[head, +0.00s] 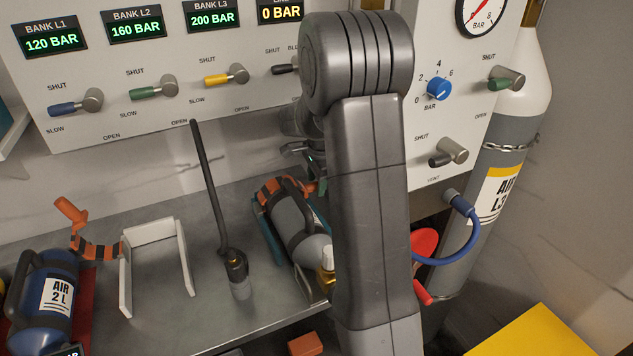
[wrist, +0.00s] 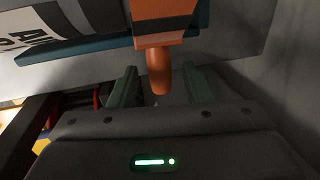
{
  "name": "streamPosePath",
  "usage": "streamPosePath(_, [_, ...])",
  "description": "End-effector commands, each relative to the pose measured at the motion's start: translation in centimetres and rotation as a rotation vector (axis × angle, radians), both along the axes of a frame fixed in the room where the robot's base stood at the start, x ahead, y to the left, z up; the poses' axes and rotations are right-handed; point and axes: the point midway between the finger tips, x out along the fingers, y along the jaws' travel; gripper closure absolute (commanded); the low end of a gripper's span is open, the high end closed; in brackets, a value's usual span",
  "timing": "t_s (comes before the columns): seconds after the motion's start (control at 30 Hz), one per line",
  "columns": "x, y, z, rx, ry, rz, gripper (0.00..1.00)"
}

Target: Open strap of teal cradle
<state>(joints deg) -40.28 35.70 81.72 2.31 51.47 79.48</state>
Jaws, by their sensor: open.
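The teal cradle (head: 275,246) stands on the bench in the head view, with a grey cylinder (head: 293,217) lying in it. Its orange-and-black strap (head: 270,188) lies across the cylinder near the far end. In the wrist view the strap's orange tab (wrist: 158,72) hangs between the two green fingers of my gripper (wrist: 160,88). The fingers are open, with a gap visible on each side of the tab. The cradle's teal edge (wrist: 85,47) shows above them. In the head view my arm hides much of the gripper and the cradle's right side.
A blue cylinder (head: 40,300) sits in a red cradle at left, its orange strap (head: 95,248) standing up. An empty white cradle (head: 125,275) and an upright black lever (head: 206,180) stand between. A valve panel (head: 150,55) rises behind the bench.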

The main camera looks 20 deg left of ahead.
Motion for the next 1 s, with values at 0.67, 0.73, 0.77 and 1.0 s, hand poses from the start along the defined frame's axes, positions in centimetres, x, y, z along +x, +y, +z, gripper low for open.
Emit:
streamPosePath(0.67, [0.0, 0.0, -0.3, 0.000, 0.000, 0.000, 1.00])
streamPosePath(0.73, [0.1, 0.0, -0.3, -0.001, -0.002, 0.001, 1.00])
streamPosePath(0.77, [0.1, 0.1, -0.3, -0.003, -0.003, 0.000, 1.00])
streamPosePath(1.0, [1.3, 0.2, 0.7, -0.041, -0.051, 0.002, 1.00])
